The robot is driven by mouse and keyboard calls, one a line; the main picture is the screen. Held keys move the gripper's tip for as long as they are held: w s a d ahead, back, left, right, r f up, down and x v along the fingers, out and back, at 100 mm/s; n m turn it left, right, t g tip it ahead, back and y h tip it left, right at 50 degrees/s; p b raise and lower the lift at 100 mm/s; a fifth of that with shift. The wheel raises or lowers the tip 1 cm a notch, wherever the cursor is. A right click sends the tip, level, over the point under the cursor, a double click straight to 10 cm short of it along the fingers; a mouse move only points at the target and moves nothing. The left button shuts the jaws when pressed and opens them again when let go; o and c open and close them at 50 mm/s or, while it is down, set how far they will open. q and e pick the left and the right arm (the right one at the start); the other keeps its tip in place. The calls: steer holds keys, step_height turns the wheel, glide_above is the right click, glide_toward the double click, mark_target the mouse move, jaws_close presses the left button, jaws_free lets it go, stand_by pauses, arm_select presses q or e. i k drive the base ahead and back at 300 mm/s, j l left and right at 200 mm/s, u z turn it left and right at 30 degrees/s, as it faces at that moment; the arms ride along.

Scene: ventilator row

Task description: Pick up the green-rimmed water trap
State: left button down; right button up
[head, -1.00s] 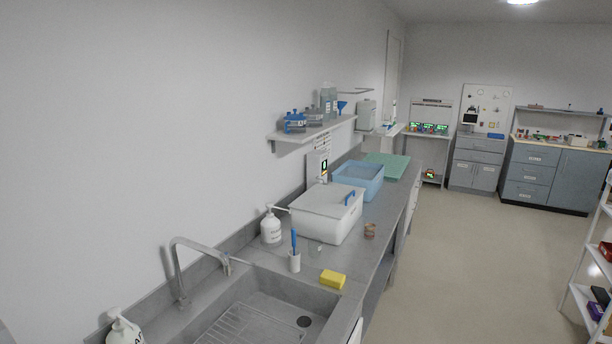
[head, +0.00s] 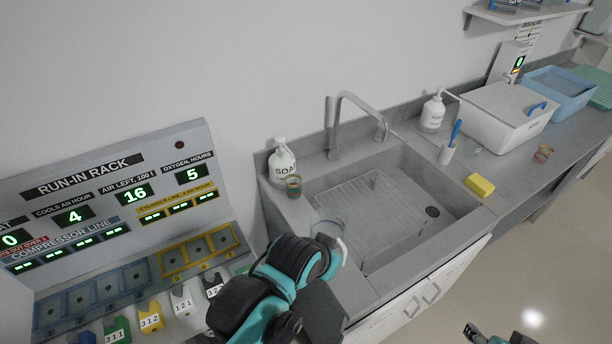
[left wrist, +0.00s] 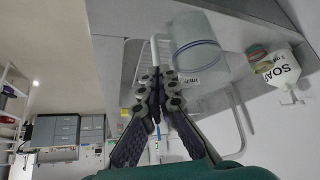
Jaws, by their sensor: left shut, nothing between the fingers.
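The small green-rimmed water trap (head: 293,185) stands on the counter at the sink's left rear corner, just in front of a white soap bottle (head: 283,160). It also shows in the left wrist view (left wrist: 258,61), right of centre beside the soap bottle (left wrist: 285,72). My left gripper (left wrist: 159,78) is shut and empty, apart from the trap.
A clear blue-ringed container (left wrist: 196,48) stands between my left gripper and the trap in the left wrist view. The sink (head: 385,205) lies right of the trap. The run-in rack (head: 120,200) with labelled blocks is at left. A yellow sponge (head: 480,185) and brownish jar (head: 543,153) are farther right.

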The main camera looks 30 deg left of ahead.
mark_target(293, 182)
steer(key=u, duration=1.25)
steer(key=l+u, duration=0.15)
steer(key=l, duration=0.45)
steer(key=l+u, duration=0.2)
steer(key=l, duration=0.35)
steer(key=k+l+u, duration=0.15)
steer(key=l, duration=0.4)
steer(key=l+u, duration=0.15)
steer(key=l, duration=0.45)
steer(key=k+l+u, duration=0.2)
steer(key=l, duration=0.35)
steer(key=i+j, duration=0.35)
steer(key=j, duration=0.05)
